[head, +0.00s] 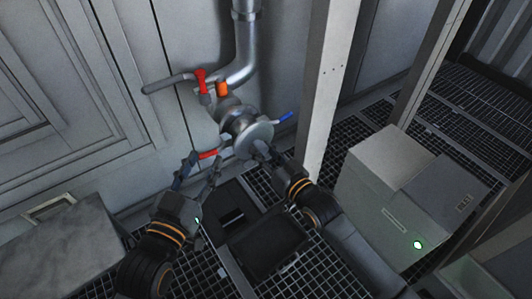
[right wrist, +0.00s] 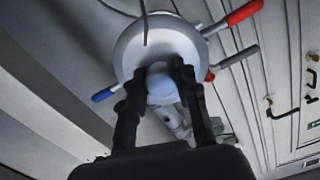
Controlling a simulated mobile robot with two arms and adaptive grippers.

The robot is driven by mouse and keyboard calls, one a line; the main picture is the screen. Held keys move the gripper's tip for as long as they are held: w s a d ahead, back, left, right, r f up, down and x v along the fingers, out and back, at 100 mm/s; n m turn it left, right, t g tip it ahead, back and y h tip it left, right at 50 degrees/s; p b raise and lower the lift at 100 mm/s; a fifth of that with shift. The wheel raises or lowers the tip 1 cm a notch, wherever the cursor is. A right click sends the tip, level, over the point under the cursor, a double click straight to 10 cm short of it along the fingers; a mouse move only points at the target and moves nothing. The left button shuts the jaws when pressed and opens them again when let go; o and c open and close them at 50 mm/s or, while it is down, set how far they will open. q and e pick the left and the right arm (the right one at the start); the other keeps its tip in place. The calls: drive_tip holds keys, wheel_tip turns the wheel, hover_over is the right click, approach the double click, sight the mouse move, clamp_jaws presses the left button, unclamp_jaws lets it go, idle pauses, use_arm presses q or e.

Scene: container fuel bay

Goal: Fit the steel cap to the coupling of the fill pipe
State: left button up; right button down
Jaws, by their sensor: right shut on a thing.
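The steel cap (head: 255,140) is a round disc at the front of the coupling (head: 234,116) on the fill pipe (head: 243,50). My right gripper (head: 264,152) is shut on the knob in the middle of the cap, and the right wrist view shows the fingers (right wrist: 162,85) on both sides of this pale knob. The cap (right wrist: 150,42) hides most of the coupling there. I cannot tell whether it is seated or a small gap remains. My left gripper (head: 203,161) is open, with its fingers apart near the lower red-ended lever (head: 208,155).
A blue-ended lever (head: 285,117) sticks out right of the coupling. A red valve handle (head: 200,80) and an orange part (head: 222,88) sit above. A pale post (head: 327,90) and grey box (head: 385,190) stand right. A dark case (head: 262,245) lies on the grating.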

use_arm(q)
drive_tip(key=shift+r, duration=0.15)
use_arm(e)
drive_tip(key=shift+w+a, duration=0.1)
drive_tip(key=shift+w, duration=0.05)
use_arm(q)
drive_tip(key=shift+s+a+f+g, duration=0.15)
drive_tip(key=shift+f+g, duration=0.2)
drive_tip(key=shift+f, duration=0.35)
drive_tip(key=shift+s+a+f+g, duration=0.15)
drive_tip(key=shift+f+g, duration=0.2)
drive_tip(key=shift+f, duration=0.3)
drive_tip(key=shift+w, duration=0.1)
drive_tip(key=shift+d+r, duration=0.1)
drive_tip(key=shift+r, duration=0.05)
use_arm(e)
drive_tip(key=shift+w+a, duration=0.1)
drive_tip(key=shift+w, duration=0.05)
drive_tip(key=shift+w+a, duration=0.15)
drive_tip(key=shift+w, duration=0.1)
drive_tip(key=c, duration=0.9)
unclamp_jaws()
use_arm(q)
drive_tip(key=shift+d+r, duration=0.1)
drive_tip(key=shift+r, duration=0.05)
drive_tip(key=shift+w, duration=0.1)
use_arm(e)
drive_tip(key=shift+s, duration=0.1)
